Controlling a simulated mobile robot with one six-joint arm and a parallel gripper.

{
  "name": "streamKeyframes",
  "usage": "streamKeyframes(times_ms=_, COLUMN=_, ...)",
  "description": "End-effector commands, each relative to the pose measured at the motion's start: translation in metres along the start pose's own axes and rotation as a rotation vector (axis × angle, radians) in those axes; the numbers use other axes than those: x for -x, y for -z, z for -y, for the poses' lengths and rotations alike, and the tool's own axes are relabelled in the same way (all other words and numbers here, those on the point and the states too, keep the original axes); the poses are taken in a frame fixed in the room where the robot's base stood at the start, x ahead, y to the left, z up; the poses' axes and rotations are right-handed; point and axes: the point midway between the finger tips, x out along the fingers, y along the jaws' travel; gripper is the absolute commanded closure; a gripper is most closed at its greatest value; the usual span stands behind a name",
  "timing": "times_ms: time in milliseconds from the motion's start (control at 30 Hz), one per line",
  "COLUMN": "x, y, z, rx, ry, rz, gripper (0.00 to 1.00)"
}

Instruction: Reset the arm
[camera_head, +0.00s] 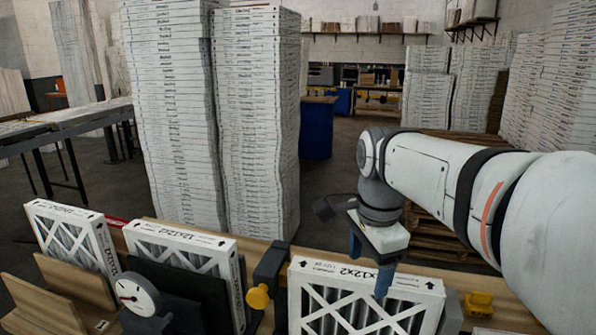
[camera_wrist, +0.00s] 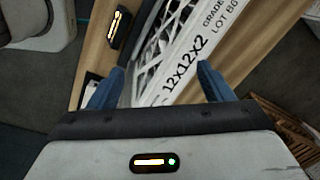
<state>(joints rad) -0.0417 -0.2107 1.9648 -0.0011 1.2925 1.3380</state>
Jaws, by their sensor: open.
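My gripper (camera_head: 369,265) is at the end of my arm, which reaches in from the right in the head view. In the wrist view the two blue fingertips (camera_wrist: 162,88) sit on either side of the filter's white labelled edge (camera_wrist: 185,75). I cannot tell whether either finger touches it. The filter stands upright on the wooden bench.
Two more filters stand at the left, one in the middle (camera_head: 185,255) and one further left (camera_head: 75,238). A round dial gauge (camera_head: 136,294) and a black clamp with a yellow knob (camera_head: 258,297) stand between. Tall filter stacks (camera_head: 258,120) rise behind the bench.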

Motion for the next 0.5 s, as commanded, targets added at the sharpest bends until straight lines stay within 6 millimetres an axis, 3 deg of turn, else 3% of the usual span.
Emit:
streamKeyframes(times_ms=300, x=-0.050, y=-0.009, z=-0.069, rx=0.728, ry=0.096, rz=-0.073, gripper=0.27)
streamKeyframes(times_ms=500, x=-0.079, y=-0.014, z=-0.101, rx=1.109, ry=0.125, rz=-0.143, gripper=0.27)
